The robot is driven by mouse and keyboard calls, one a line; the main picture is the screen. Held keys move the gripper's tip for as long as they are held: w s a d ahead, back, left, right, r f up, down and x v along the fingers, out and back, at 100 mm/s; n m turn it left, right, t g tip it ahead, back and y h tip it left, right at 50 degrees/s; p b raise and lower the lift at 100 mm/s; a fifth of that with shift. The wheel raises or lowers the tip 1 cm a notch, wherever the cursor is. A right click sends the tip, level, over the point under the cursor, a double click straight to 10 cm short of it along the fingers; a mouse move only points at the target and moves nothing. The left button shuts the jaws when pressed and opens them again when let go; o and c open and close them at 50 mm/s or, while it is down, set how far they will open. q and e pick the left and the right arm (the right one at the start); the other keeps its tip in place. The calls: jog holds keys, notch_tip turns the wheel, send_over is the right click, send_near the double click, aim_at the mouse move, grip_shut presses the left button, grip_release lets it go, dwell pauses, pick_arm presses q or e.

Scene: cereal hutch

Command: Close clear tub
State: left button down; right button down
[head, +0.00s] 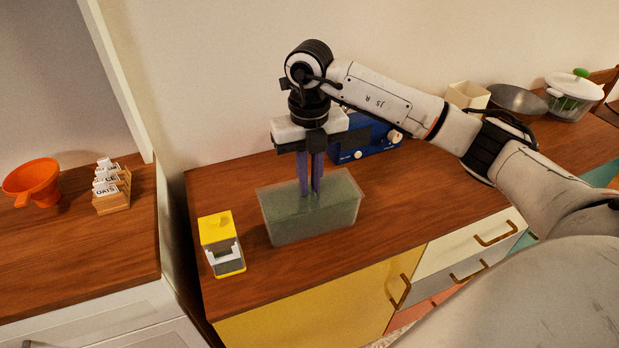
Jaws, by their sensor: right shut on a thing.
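The clear tub (312,222), a greenish see-through box, stands on the wooden counter near the middle of the head view. Its top looks covered by a greenish lid (285,200), but I cannot tell if the lid is seated all around. My right gripper (310,191) points straight down over the tub, with its two purple fingers close together at the middle of the top. It is shut on what seems to be the lid; the fingertips and the gripped part are hard to make out. My left gripper is not in view.
A yellow-topped dispenser (220,243) stands left of the tub. A blue appliance (365,142) stands behind my gripper. An orange funnel (33,180) and a labelled rack (112,190) occupy the left counter.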

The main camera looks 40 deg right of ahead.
jog(key=c, duration=1.4)
grip_release()
jog(key=shift+r, duration=0.15)
jog(key=shift+r+p, duration=1.4)
jog(key=shift+r, duration=1.5)
grip_shut()
